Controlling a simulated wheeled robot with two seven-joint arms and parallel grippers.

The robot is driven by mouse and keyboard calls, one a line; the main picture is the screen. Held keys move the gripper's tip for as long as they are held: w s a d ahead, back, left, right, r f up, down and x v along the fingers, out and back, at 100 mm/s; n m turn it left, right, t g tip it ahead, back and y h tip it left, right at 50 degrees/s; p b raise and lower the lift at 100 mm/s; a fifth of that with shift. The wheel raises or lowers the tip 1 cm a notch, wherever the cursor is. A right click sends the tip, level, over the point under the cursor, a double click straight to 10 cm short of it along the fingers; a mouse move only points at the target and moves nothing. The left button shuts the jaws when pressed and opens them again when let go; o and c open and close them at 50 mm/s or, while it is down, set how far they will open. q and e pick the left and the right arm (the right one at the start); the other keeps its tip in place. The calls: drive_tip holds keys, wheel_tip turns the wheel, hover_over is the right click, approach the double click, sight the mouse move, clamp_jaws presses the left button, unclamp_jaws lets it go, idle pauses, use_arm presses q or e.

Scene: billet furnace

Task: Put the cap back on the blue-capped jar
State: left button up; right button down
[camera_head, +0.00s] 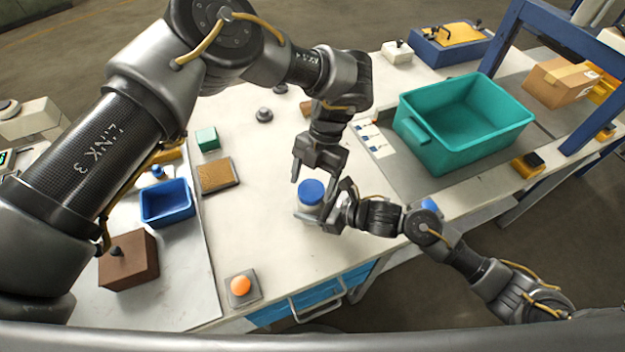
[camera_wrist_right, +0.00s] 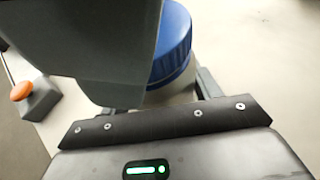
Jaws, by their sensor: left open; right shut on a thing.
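The blue cap (camera_head: 312,190) sits on top of the pale jar (camera_head: 308,209) near the table's front edge; I cannot tell whether it is fully seated. The right wrist view shows the cap (camera_wrist_right: 173,42) and a strip of the jar (camera_wrist_right: 176,94) below it. My right gripper (camera_head: 326,218) comes from the right and is shut on the jar's body. My left gripper (camera_head: 317,178) points down over the jar, open, with its fingers on either side of the cap. A grey part hides the cap's left side in the wrist view.
A teal bin (camera_head: 462,145) stands to the right. A cork-topped pad (camera_head: 217,175), a green block (camera_head: 207,139), a blue tray (camera_head: 166,204) and a brown block (camera_head: 128,262) are to the left. An orange button (camera_head: 241,285) sits at the front. Table around the jar is clear.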

use_arm(q)
wheel_tip(320, 180, up, 4)
drive_tip(key=shift+s+d+r, duration=0.1)
drive_tip(key=shift+r, duration=0.05)
drive_tip(key=shift+c, duration=0.4)
